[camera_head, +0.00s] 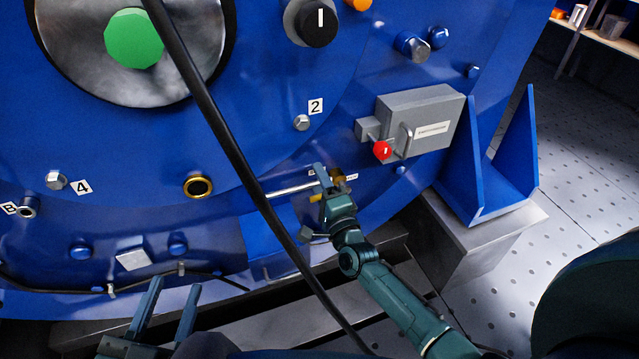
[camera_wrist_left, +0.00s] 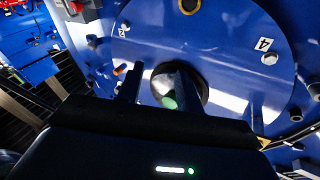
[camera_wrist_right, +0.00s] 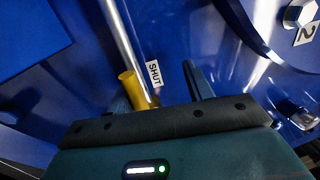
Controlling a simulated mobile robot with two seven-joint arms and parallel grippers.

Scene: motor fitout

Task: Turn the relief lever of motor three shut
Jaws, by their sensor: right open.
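The relief lever is a silver rod with a yellow part, low on the blue motor face. In the head view its rod (camera_head: 292,190) points left. The right wrist view shows the rod (camera_wrist_right: 124,38), the yellow part (camera_wrist_right: 132,88) and a label reading SHUT (camera_wrist_right: 154,73). My right gripper (camera_head: 322,180) is open at the lever's right end, partly hiding it. In its wrist view the rod's lower end shows between the fingers (camera_wrist_right: 165,92); I cannot tell whether they touch it. My left gripper (camera_head: 170,305) is open and empty at the lower left, away from the lever.
A grey box (camera_head: 425,112) with a red knob (camera_head: 382,150) sits above and right of my right gripper. A black cable (camera_head: 225,140) crosses in front of the motor. A blue bracket (camera_head: 490,170) stands at right. Bolts and a brass-ringed port (camera_head: 198,186) dot the face.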

